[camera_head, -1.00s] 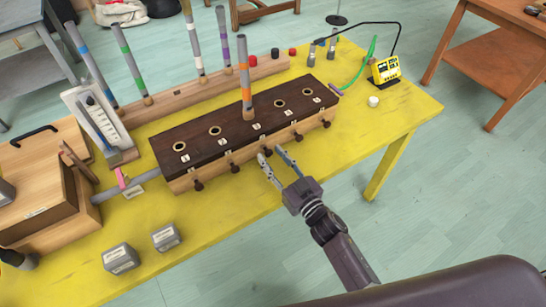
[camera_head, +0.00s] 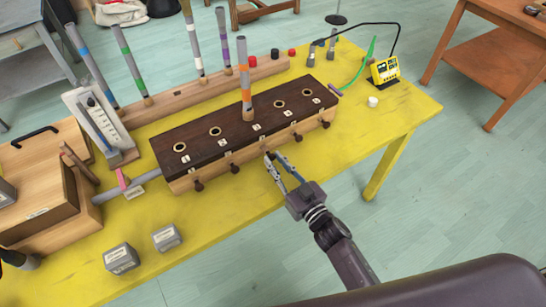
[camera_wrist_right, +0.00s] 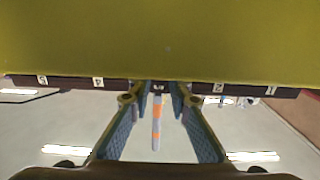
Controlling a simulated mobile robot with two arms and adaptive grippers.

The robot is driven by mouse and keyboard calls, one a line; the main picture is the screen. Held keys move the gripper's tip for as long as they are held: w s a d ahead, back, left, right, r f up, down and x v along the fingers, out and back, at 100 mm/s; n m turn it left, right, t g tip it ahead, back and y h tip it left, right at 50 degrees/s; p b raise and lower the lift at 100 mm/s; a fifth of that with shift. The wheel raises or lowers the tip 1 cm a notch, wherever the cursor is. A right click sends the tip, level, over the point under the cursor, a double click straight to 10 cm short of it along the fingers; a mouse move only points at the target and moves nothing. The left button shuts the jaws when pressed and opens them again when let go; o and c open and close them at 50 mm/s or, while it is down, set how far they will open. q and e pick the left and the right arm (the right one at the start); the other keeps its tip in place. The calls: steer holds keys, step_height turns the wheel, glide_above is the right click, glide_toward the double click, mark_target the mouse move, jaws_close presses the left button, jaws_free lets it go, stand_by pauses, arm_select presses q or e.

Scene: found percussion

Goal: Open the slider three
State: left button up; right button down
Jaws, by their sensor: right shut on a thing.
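The long box with a dark wooden top (camera_head: 222,145) has several numbered holes and a row of small dark slider knobs along its pale front. A grey tube with orange bands (camera_head: 246,88) stands upright in hole three, and also shows in the right wrist view (camera_wrist_right: 156,125). My right gripper (camera_head: 274,158) is at the box front, shut on the slider three knob, which the fingertips mostly hide. In the right wrist view the fingertips (camera_wrist_right: 159,92) meet around the label "3" (camera_wrist_right: 158,87). How far the slider is out is unclear. My left gripper is not visible.
The yellow table (camera_head: 330,165) is clear in front of the box's right half. Two grey metal blocks (camera_head: 121,258) (camera_head: 167,238) lie front left. A wooden rack (camera_head: 180,91) with striped tubes stands behind. A yellow meter (camera_head: 384,71) and white cap (camera_head: 373,101) are at right.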

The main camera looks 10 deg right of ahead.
steer(key=shift+s+d, duration=0.3)
steer(key=shift+s, duration=0.35)
steer(key=c, duration=1.8)
jaws_free()
steer(key=v, duration=1.2)
